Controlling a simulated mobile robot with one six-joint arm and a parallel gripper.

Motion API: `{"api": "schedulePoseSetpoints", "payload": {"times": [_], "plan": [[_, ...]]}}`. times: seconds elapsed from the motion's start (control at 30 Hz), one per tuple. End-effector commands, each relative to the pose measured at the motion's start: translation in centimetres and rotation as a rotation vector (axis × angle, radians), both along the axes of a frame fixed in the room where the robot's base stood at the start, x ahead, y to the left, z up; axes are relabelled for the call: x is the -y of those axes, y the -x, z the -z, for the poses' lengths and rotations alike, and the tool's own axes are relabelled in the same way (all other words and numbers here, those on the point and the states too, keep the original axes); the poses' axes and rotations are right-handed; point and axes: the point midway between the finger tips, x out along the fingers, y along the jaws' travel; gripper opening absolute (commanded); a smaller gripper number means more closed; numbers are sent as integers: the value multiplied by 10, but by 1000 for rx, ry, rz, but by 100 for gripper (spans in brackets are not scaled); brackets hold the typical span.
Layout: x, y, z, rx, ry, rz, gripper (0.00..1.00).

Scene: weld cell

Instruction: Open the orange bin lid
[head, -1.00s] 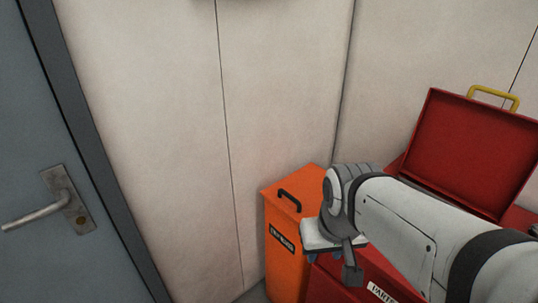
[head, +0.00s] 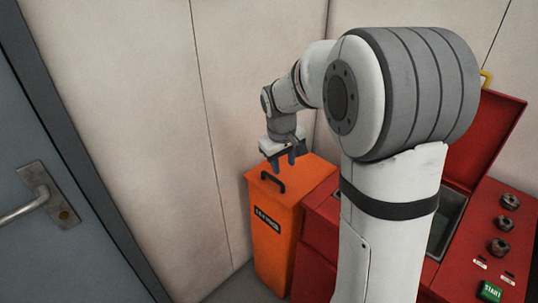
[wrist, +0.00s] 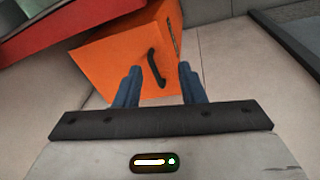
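The orange bin (head: 272,240) stands upright against the wall with its orange lid (head: 305,182) shut. A black bar handle (head: 272,183) sits on the lid near its front left edge. My gripper (head: 284,164) is above the lid, just over the handle, with its blue fingers apart. In the wrist view the bin (wrist: 115,62) shows ahead of the fingers, and the handle (wrist: 155,68) lies in line with the gap between the fingertips. My gripper (wrist: 160,72) is open and empty there. It does not appear to touch the handle.
A red cabinet (head: 478,245) with knobs, a green start button (head: 490,292) and a raised red lid (head: 490,135) stands right of the bin. A grey door with a lever handle (head: 30,200) is at the left. Wall is close behind the bin; floor shows to its left.

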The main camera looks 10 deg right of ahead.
Motion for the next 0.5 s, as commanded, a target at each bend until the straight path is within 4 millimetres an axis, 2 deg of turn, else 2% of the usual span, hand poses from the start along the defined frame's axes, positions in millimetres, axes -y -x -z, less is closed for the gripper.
{"api": "schedulePoseSetpoints", "payload": {"times": [0.03, 0.2, 0.3, 0.5], "plan": [[-1, -21, 13, -16, 14, -32, 36], [-4, -77, 54, -47, 54, -137, 36], [-6, -98, 74, -59, 70, -181, 36], [-8, -116, 96, -70, 86, -224, 36]]}}
